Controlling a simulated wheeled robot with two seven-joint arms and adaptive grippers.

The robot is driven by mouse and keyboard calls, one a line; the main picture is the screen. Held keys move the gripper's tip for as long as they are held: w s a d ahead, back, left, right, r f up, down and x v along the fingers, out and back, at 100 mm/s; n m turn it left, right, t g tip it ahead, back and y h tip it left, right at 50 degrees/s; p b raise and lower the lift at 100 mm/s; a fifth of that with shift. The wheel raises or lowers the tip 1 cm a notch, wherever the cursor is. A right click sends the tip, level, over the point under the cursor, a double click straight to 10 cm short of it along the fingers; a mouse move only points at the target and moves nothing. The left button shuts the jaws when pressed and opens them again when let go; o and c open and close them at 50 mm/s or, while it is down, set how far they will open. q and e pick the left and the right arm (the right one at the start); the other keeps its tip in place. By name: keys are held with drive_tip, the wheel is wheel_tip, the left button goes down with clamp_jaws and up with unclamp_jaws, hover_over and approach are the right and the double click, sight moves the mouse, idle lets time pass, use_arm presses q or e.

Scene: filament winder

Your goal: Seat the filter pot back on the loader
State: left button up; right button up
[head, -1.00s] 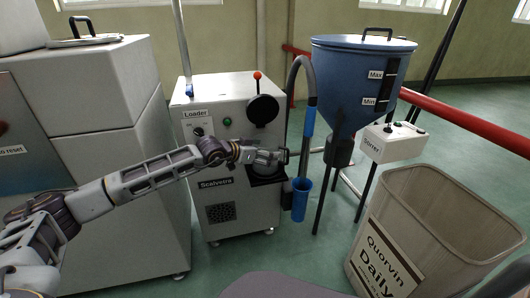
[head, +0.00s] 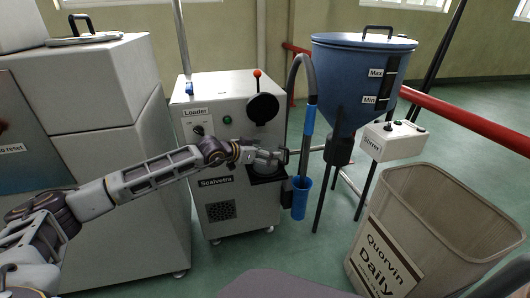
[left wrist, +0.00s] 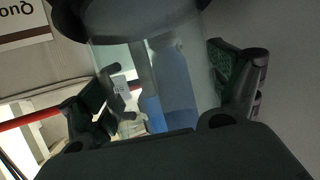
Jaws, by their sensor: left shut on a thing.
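The loader (head: 232,106) is a pale grey cabinet with a round black part high on its front. A black round seat (head: 268,178) sticks out lower on its front. My left gripper (head: 272,158) is at that front, just above the seat. It is shut on the clear filter pot, which is mostly hidden by the fingers in the head view. In the left wrist view the see-through pot (left wrist: 183,90) stands between the two fingers of the gripper (left wrist: 172,75), beside a dark round part. I cannot tell whether pot and seat touch. My right gripper is out of view.
A blue hopper (head: 350,85) on dark legs stands right of the loader. A hose ends in a blue cup (head: 300,198) close to the gripper. A grey control box (head: 395,142), a beige bin (head: 425,230) and a red rail (head: 475,122) are farther right. A big grey cabinet (head: 105,90) stands left.

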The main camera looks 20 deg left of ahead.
use_arm(q)
drive_tip(key=shift+f, duration=0.2)
idle(0.4)
drive_tip(key=o, duration=0.9)
drive_tip(key=shift+f, duration=0.1)
drive_tip(key=shift+s+a, duration=0.1)
drive_tip(key=v, duration=1.1)
drive_tip(key=shift+s+r, duration=0.25)
drive_tip(key=shift+r, duration=0.05)
drive_tip(key=shift+a, duration=0.1)
drive_tip(key=shift+s+a, duration=0.1)
idle(0.9)
